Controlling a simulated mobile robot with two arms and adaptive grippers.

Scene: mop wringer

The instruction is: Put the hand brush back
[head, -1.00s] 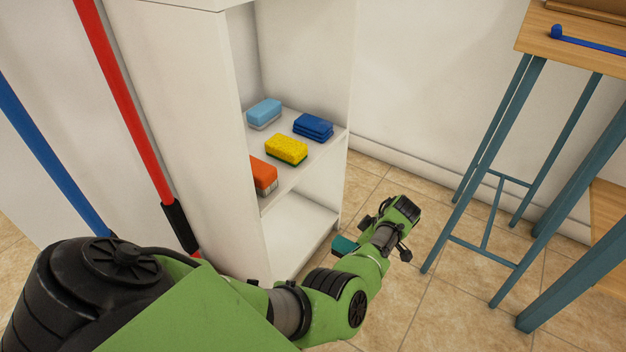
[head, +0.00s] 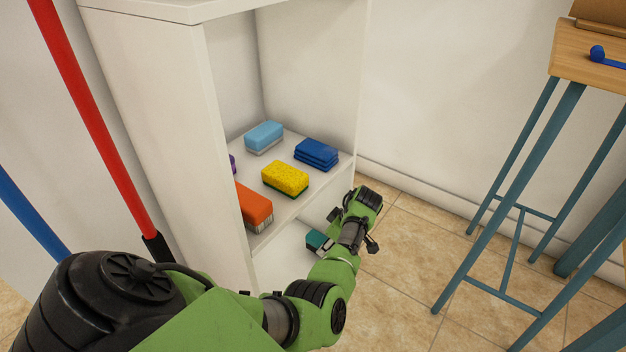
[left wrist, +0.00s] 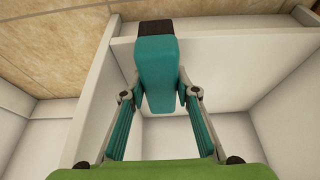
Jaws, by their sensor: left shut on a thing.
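My left gripper (left wrist: 160,95) is shut on a teal block with a dark end, which I take to be the hand brush (left wrist: 157,70). In the head view the teal hand brush (head: 316,240) shows at the front of the shelf unit, below the level of the middle shelf, partly hidden by my gripper. An orange block with pale bristles (head: 256,206) sits at the left front of the middle shelf (head: 325,178). My right gripper is in neither view.
The middle shelf also holds a light blue block (head: 264,136), a dark blue folded stack (head: 316,153), a yellow sponge (head: 285,178) and a partly hidden purple thing (head: 232,164). A red pole (head: 90,110) stands left of the unit. A blue-legged table (head: 520,190) stands right.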

